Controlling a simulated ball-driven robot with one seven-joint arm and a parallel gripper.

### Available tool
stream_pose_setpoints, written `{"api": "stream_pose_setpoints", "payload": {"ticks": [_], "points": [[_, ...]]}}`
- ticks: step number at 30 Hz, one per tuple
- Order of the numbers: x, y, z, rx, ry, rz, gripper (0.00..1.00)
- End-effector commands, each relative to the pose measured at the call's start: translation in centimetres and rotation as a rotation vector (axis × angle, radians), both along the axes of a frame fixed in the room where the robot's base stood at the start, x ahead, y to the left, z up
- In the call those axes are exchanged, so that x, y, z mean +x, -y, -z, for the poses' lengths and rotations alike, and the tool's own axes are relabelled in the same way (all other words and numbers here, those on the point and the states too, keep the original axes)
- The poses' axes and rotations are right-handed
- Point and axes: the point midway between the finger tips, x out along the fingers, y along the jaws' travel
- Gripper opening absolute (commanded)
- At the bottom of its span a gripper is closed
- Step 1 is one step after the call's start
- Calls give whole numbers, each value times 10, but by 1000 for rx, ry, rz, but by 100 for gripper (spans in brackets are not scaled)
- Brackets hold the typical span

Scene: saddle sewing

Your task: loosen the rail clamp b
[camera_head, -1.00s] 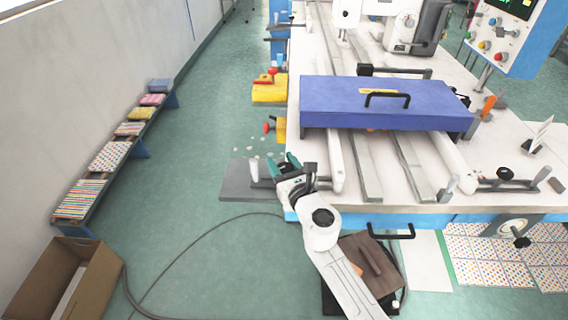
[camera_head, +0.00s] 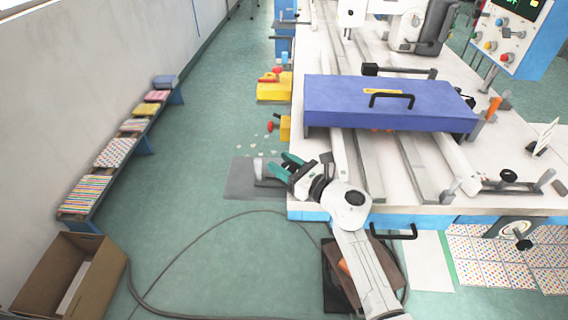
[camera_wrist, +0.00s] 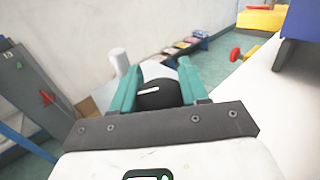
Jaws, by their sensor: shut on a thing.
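My gripper (camera_head: 281,163) is just left of the white table's front left corner, above a grey slab. In the wrist view its two green fingers (camera_wrist: 160,88) stand apart, with a dark rounded thing (camera_wrist: 160,96) with a white mark between them. I take the gripper as shut on that thing, but cannot tell what it is. Clamp-like fittings with dark blocks and bars sit on the table's right front (camera_head: 508,177) and at its back (camera_head: 371,69). No label shows, so I cannot tell which is rail clamp b.
The white table (camera_head: 312,205) carries long rails and a blue cover (camera_head: 390,103) with a black handle. A white post (camera_head: 258,168) stands by the grey slab (camera_head: 238,180). Yellow blocks (camera_head: 274,88) project from the table's left side.

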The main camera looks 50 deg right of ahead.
Motion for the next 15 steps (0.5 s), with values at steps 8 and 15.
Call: {"api": "stream_pose_setpoints", "payload": {"ticks": [8,15], "points": [[1,1,-6,-3,11,2,46],[1,0,-5,-2,8,1,69]]}}
